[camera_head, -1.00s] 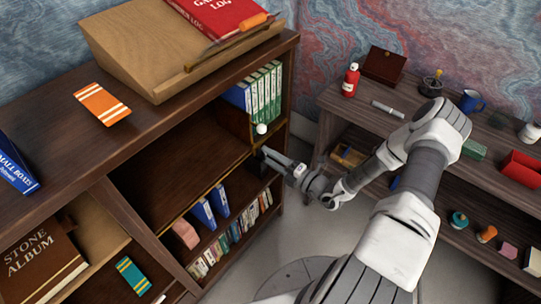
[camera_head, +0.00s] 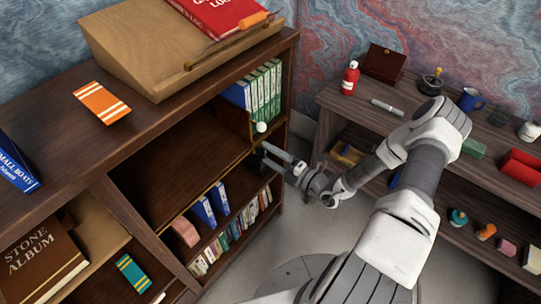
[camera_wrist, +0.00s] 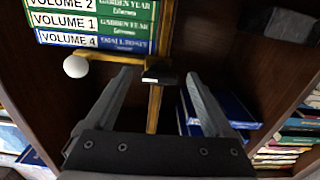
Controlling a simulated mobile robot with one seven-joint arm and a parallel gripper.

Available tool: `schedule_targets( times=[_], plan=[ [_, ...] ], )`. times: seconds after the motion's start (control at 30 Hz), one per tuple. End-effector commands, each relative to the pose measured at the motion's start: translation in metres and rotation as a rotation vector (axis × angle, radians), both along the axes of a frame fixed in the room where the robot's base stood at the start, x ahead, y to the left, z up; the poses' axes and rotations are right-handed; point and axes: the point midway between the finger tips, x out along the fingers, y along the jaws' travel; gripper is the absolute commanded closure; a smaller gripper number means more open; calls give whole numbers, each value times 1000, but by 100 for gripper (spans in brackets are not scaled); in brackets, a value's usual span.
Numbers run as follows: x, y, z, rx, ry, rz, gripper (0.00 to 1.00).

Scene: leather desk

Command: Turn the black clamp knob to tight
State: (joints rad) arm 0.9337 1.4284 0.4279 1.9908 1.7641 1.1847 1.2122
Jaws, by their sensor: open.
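The black clamp knob (camera_wrist: 160,73) sits on a brass rail (camera_wrist: 154,108) in the wrist view, at the front of the bookcase shelf. My gripper (camera_wrist: 160,75) is open, with one finger on each side of the knob in that view. I cannot tell how far the knob is from the fingertips in depth, and no contact is clear. In the head view my gripper (camera_head: 272,156) is at the right end of the bookcase's open shelf, and I cannot make out the knob clearly there.
A white ball (camera_wrist: 75,66) sits on the rail's side branch, left of my gripper, by green and white volumes (camera_wrist: 95,25). The bookcase (camera_head: 150,140) encloses the shelf. A side desk (camera_head: 330,98) with several small items is at right.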

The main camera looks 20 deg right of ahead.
Motion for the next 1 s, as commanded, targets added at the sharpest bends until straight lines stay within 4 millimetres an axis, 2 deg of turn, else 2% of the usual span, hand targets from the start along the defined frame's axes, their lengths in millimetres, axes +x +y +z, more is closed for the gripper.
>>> schedule_targets(
  times=[0.13,0.27,0.7,0.83,1.0],
  plan=[
    [-3,-3,0,-1,1,-1,12],
    [-16,-13,1,-1,1,-3,12],
    [-100,-74,0,0,1,-4,12],
    [-121,-88,0,-1,1,-3,12],
    [-136,-99,0,0,0,-1,12]
  ],
)
